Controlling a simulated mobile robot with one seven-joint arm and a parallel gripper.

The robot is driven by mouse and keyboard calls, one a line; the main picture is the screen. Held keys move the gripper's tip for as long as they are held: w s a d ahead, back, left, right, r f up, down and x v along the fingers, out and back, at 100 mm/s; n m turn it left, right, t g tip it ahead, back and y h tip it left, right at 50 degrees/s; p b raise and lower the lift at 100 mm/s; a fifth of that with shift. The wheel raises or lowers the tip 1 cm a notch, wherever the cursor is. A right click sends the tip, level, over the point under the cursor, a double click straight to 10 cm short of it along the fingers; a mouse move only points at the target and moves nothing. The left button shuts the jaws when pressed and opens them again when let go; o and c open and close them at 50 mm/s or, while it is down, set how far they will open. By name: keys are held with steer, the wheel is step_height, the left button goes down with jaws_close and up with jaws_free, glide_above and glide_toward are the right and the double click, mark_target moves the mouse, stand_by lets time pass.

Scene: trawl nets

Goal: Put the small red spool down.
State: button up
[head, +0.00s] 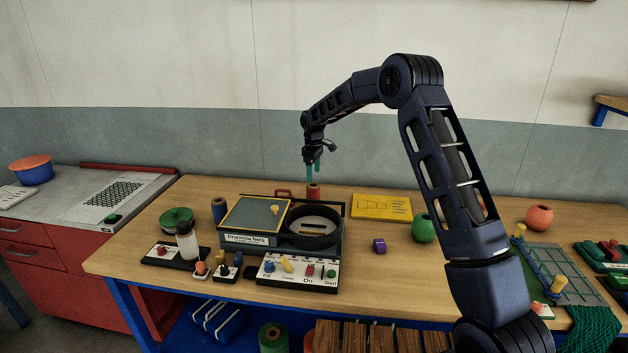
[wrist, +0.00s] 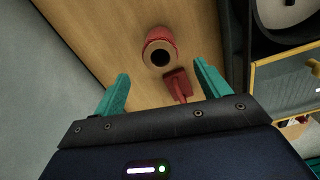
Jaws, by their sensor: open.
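The small red spool (head: 313,191) stands on the wooden table behind the dark machine, which hides its lower part in the head view. In the wrist view the spool (wrist: 161,36) stands on end, with its pale top and dark hole toward the camera. My gripper (head: 314,167) is above the spool, its teal fingers pointing down. In the wrist view my gripper (wrist: 161,70) is open, its fingers wide apart, with nothing held between them. The spool shows beyond the fingertips, apart from both.
A red handle-shaped piece (wrist: 177,85) lies close to the spool, also visible behind the machine (head: 282,228). A blue spool (head: 218,209) stands left of the machine. Bare tabletop shows around the purple piece (head: 379,245).

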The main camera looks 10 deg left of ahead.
steer(key=s+d+r+m+t, duration=0.1)
steer(key=s+d+r+m, duration=0.3)
steer(key=d+r, duration=0.6)
steer(key=s+d+r+m+t, duration=0.1)
steer(key=s+d+r, duration=0.5)
steer(key=d+r, duration=0.4)
steer(key=s+d+r+m, duration=0.4)
steer(key=s+d+m, duration=0.1)
steer(key=s+d, duration=0.9)
steer(key=s+d+f+m+t, duration=0.1)
steer(key=s+d, duration=0.4)
steer(key=s, duration=0.6)
steer(key=s+d+f+m+t, duration=0.1)
steer(key=s+d+f+m, duration=0.3)
steer(key=s, duration=0.7)
steer(key=shift+d+m+t, duration=0.3)
steer(key=shift+d+m, duration=0.2)
steer(key=shift+d, duration=0.4)
stand_by(1.5)
